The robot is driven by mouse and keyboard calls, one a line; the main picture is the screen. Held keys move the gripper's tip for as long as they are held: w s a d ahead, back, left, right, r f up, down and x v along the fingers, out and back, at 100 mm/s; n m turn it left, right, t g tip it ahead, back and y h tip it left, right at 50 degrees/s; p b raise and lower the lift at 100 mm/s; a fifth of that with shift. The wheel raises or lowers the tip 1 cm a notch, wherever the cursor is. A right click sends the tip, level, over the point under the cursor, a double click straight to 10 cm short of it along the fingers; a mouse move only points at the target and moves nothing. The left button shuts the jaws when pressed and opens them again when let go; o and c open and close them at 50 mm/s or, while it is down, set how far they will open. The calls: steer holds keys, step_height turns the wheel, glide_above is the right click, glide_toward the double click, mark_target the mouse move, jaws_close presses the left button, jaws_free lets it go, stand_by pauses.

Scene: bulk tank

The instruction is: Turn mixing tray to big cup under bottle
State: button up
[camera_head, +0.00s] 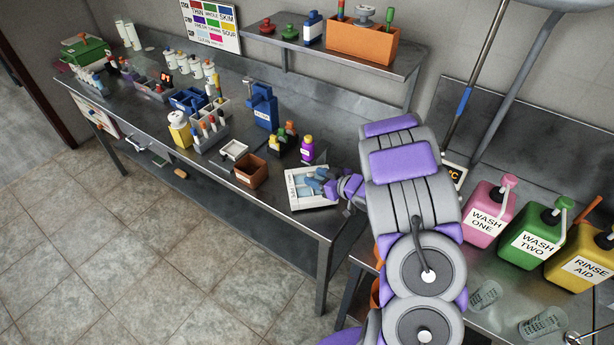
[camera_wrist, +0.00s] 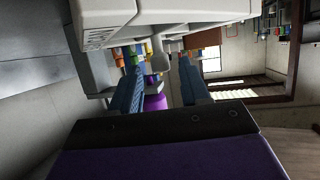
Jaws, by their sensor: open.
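A square white tray-like unit (camera_head: 297,196) with a pale blue inside sits near the bench's right front corner; I take it to be the mixing tray. My gripper (camera_head: 322,184) is over its right part. In the wrist view my gripper (camera_wrist: 160,75) has its two blue fingers apart. A white body (camera_wrist: 190,12) fills the top of that view, and a small pale tab (camera_wrist: 160,54) hangs from it between the fingers. Contact cannot be told. I cannot single out the big cup.
A brown open box (camera_head: 251,170) and a small white tray (camera_head: 233,150) stand left of it. A blue dispenser (camera_head: 263,108) and small bottles (camera_head: 284,137) stand behind. Pink (camera_head: 488,215), green (camera_head: 535,240) and yellow jugs (camera_head: 583,262) stand on the right counter.

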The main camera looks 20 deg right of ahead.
steer(key=x, duration=0.5)
steer(key=shift+b, duration=0.4)
steer(key=shift+s, duration=0.1)
steer(key=shift+c, duration=0.4)
jaws_close()
